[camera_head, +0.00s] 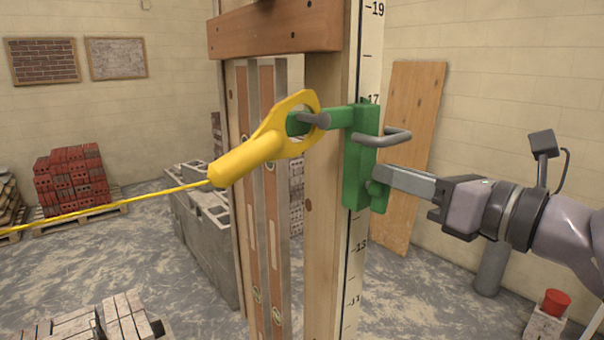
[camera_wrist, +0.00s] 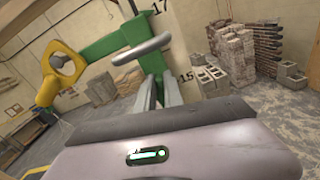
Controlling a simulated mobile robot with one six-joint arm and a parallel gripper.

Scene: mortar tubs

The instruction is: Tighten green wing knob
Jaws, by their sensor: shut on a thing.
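The green wing knob (camera_head: 377,194) sits low on the right side of a green clamp bracket (camera_head: 357,165), which is fixed on a wooden post with a numbered scale. My gripper (camera_head: 380,178) comes in from the right and is shut on the knob, whose middle is mostly hidden by the fingers. A grey bent bar (camera_head: 385,137) sticks out of the bracket just above my fingers.
A yellow ring holder (camera_head: 250,158) hangs on the bracket's grey pin, with a taut yellow line (camera_head: 110,202) running left. A wooden board (camera_head: 408,155) leans on the wall behind. Grey blocks (camera_head: 205,225) stand behind the post.

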